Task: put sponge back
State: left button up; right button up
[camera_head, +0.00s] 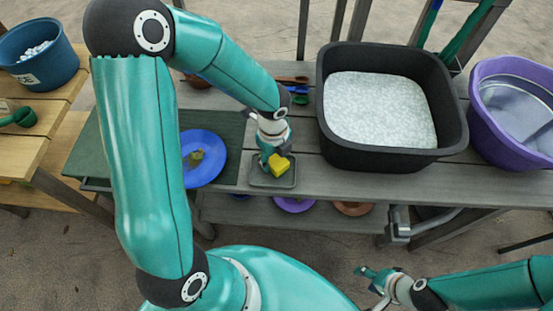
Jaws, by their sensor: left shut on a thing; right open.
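A yellow sponge (279,165) is held in my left gripper (269,162), which is shut on it. The sponge is over a small dark rectangular tray (260,181) on the grey bench. I cannot tell whether the sponge touches the tray. The gripper and sponge hide the tray's far part. My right gripper (371,279) is open and empty, low at the front, well apart from the bench.
A blue plate (213,171) with a small brownish lump (195,157) lies left of the tray. A black tub (385,158) with pale speckled contents stands to the right, beside a purple tub (480,125). A blue bucket (45,71) stands far left.

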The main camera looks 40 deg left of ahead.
aim_at(274, 158)
pick_arm(q)
jog(key=o, duration=1.2)
jog(key=shift+r, duration=0.55)
notch_tip(274, 158, up, 11)
jog(key=shift+f+p, duration=0.1)
jog(key=shift+p, duration=0.9)
